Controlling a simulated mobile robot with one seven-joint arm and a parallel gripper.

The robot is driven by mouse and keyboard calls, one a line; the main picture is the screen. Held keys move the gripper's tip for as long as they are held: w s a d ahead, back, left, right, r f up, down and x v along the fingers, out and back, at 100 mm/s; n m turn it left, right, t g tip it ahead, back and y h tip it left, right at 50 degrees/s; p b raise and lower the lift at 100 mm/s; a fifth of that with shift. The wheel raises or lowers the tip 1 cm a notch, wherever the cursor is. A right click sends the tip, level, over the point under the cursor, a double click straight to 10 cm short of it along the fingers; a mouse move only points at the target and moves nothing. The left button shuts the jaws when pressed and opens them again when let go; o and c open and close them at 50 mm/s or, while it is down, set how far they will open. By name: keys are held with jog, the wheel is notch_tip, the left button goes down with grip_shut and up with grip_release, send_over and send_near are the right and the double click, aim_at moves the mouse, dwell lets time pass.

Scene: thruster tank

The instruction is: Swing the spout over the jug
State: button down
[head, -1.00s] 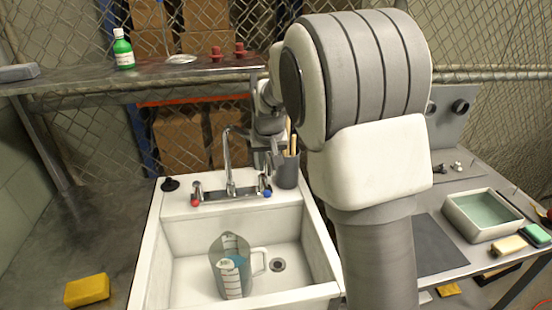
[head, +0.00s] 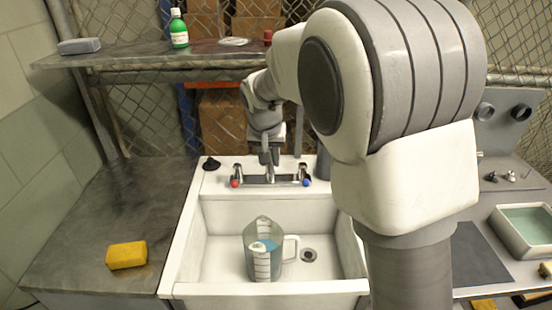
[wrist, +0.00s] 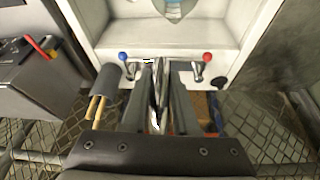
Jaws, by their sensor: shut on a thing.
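The metal spout (head: 269,173) rises between a red-marked tap (head: 235,181) and a blue-marked tap (head: 306,181) at the back of the white sink. My gripper (head: 268,156) is at the spout and covers most of it in the head view. In the wrist view my gripper (wrist: 160,66) has its two fingers on either side of the spout (wrist: 158,88), shut on it. The clear measuring jug (head: 262,252) stands upright in the basin, in front of the spout, with a bluish patch inside. Its edge shows at the top of the wrist view (wrist: 173,8).
The sink (head: 214,215) has a drain (head: 309,255) right of the jug. A dark cup with sticks (wrist: 107,80) stands beside the blue tap. A black plug (head: 211,164) lies on the left rim. A yellow sponge (head: 127,255) lies on the left counter. A shelf (head: 120,59) crosses behind.

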jog(key=shift+w+a+r, duration=0.1)
jog(key=c, duration=0.7)
grip_release()
jog(key=v, duration=1.7)
jog(key=shift+r, duration=0.2)
jog(key=s+d, duration=0.9)
jog(key=s, duration=0.1)
jog(key=shift+n+t+y, duration=0.3)
jog(key=shift+n+t, duration=0.2)
jog(key=shift+n, duration=0.1)
jog(key=s+d+f, duration=0.2)
jog(key=s, duration=0.2)
jog(key=s+d+f, duration=0.2)
jog(key=s+f, duration=0.1)
jog(key=s, duration=0.2)
jog(key=s+d+f, duration=0.2)
jog(key=s, duration=0.3)
jog(key=shift+f, duration=0.35)
